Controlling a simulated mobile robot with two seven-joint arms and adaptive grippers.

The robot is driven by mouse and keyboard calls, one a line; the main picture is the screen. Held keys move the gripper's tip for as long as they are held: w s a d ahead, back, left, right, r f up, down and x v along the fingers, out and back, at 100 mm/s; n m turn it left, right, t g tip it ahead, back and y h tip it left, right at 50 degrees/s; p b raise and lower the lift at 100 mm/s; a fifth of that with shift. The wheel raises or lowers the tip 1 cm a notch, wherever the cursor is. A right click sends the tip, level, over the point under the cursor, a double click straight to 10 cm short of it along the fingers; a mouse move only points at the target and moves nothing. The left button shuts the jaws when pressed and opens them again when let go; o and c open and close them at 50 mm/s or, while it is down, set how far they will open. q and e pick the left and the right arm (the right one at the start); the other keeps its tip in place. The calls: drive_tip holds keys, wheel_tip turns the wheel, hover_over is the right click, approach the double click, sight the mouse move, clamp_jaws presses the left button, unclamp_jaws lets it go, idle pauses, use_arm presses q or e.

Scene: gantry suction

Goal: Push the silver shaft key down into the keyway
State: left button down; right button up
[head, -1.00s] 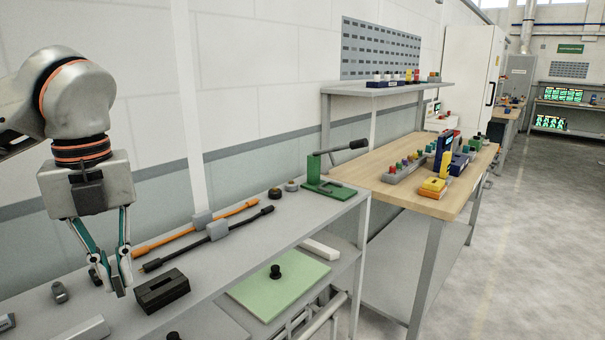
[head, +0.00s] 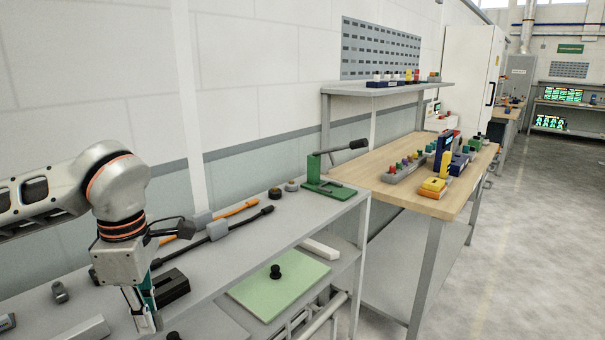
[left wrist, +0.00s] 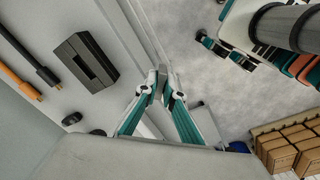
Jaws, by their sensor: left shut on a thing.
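My left gripper (head: 148,322) points down at the front edge of the grey bench, in front of the black slotted block (head: 172,285). In the left wrist view its teal fingers (left wrist: 160,88) meet at the tips on a small grey piece (left wrist: 163,78), which looks like the silver shaft key. The fingers hide most of it. The black block (left wrist: 85,60) lies left of the fingertips there, apart from them. I cannot make out the keyway. In the left wrist view, what looks like my right gripper (left wrist: 228,50) is at the upper right, over the floor.
A silver cylinder (head: 60,292) and a pale bar (head: 88,330) lie on the bench at left. Black (head: 225,231) and orange (head: 238,209) rod tools lie behind the block. A green lever press (head: 325,188) stands at the bench's far end. A green board (head: 280,285) is on the lower shelf.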

use_arm(q)
drive_tip(key=f+m, duration=0.1)
drive_tip(key=m, duration=0.1)
drive_tip(key=f+m, duration=0.1)
drive_tip(key=m, duration=0.2)
drive_tip(key=f+m, duration=0.2)
drive_tip(key=m, duration=0.1)
drive_tip(key=shift+d, duration=0.3)
wheel_tip(320, 180, down, 6)
drive_tip(key=d+m, duration=0.1)
drive_tip(key=m, duration=1.1)
drive_tip(key=shift+s, duration=0.35)
